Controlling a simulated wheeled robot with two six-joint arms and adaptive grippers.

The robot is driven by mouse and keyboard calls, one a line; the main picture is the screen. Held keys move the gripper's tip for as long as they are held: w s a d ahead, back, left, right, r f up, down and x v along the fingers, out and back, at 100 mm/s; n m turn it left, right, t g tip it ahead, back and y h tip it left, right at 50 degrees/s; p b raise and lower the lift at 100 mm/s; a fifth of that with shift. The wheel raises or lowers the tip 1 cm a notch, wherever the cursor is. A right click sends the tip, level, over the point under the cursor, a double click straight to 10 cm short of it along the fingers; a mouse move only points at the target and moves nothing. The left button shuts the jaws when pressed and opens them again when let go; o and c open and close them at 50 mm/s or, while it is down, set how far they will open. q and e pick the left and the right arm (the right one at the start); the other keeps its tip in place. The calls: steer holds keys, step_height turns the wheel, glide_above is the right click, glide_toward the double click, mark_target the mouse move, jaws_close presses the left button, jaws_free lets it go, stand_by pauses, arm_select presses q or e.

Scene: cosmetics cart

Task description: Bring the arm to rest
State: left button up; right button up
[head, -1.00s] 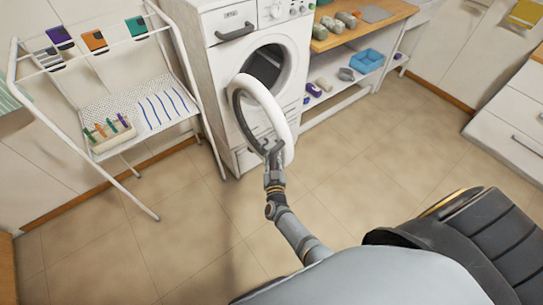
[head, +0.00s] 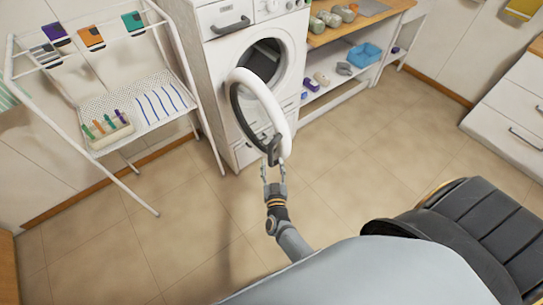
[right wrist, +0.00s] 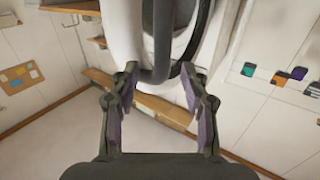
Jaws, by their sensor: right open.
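My right gripper (head: 275,167) is open and empty, just below the washing machine's open round door (head: 268,103). The dark door handle (head: 273,150) is just beyond its fingertips. In the right wrist view, the two fingers of the gripper (right wrist: 160,85) are spread wide, with the grey handle (right wrist: 161,55) ahead in the gap between them. I cannot tell whether a finger touches it. The washing machine (head: 225,60) is white, and its dark drum opening shows behind the door. My left gripper is not in view.
White drawers (head: 515,115) stand at the right. The tiled floor (head: 150,255) is clear.

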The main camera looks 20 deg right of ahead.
steer(key=shift+s+a, duration=0.25)
steer(key=shift+s, duration=0.25)
steer(key=shift+f, duration=0.1)
steer(key=s+f+n+g+y, duration=0.2)
steer(key=s+f+g+y, duration=0.15)
steer(key=s+f, duration=0.65)
steer(key=s+f+n+g+y, duration=0.25)
steer(key=s+f+g, duration=0.2)
steer(key=f, duration=0.95)
steer(key=s+d+f+g, duration=0.2)
steer(key=s+f, duration=0.1)
steer(key=s, duration=0.4)
steer(key=s+d+f+g, duration=0.2)
steer(key=s+f+g, duration=0.1)
steer(key=s, duration=0.5)
steer(key=s+d+f+g, duration=0.2)
steer(key=s+d+f, duration=0.1)
steer(key=s, duration=0.5)
steer(key=shift+s+g, duration=0.15)
steer(key=shift+g, duration=0.15)
steer(key=shift+a, duration=0.1)
